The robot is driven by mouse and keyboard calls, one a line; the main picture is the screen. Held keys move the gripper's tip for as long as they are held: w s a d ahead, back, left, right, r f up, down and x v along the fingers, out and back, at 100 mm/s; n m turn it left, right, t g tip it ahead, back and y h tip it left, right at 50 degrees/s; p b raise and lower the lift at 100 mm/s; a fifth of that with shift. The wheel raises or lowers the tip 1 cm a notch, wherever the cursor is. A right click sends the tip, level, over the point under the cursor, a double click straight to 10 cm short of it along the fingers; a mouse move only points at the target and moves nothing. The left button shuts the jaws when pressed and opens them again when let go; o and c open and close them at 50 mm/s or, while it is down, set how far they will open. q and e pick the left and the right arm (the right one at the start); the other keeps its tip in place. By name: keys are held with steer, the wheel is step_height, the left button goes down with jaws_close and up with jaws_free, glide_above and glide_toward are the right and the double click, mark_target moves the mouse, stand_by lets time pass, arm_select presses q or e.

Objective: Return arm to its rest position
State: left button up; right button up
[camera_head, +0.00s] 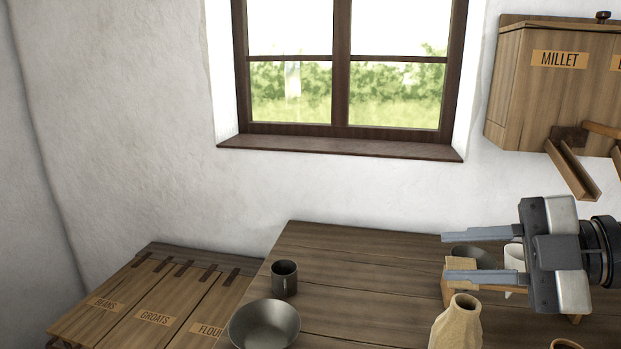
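My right gripper (484,256) comes in from the right in the head view, over the right part of the wooden table (350,260). Its two flat grey fingers point left and are spread wide apart. I see nothing held between them. Behind and below the fingers are a small wooden stand (460,264), a dark round dish and a white cup (513,256), all partly hidden by the gripper. My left gripper is not in the view.
A dark metal mug (284,277) and a metal bowl (264,324) stand at the table's left. A tan vase (457,322) stands below the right gripper. A MILLET box (520,90) with a wooden chute hangs on the wall. Labelled bins (150,305) stand at left. The table's middle is clear.

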steer(key=w+d+f+m+t+h, duration=0.35)
steer(key=d+m+t+h, duration=0.25)
steer(key=m+t+h, duration=0.7)
step_height(320, 180, down, 11)
steer(key=d+m+g+h, duration=0.3)
steer(key=m+g, duration=0.1)
steer(key=m, duration=0.6)
steer(key=s+a+f+g+y, duration=0.1)
steer(key=s+a+f+g, duration=0.25)
steer(key=s+f, duration=0.25)
steer(key=s+a+f+n+g+y, duration=0.1)
steer(key=s+a+f+g, duration=0.2)
steer(key=s+f+g, duration=0.3)
steer(key=s+a+f+g+y, duration=0.2)
steer(key=s+a+f+g, duration=0.1)
steer(key=s+f, duration=0.4)
steer(key=w+a+f+t+y+b, duration=0.1)
steer(key=w+a+f+t+y, duration=0.2)
steer(key=w+a+f+t, duration=0.2)
steer(key=shift+w+a+n+t+b, duration=0.4)
steer(key=shift+w+a+t, duration=0.35)
steer(key=shift+w+t, duration=0.1)
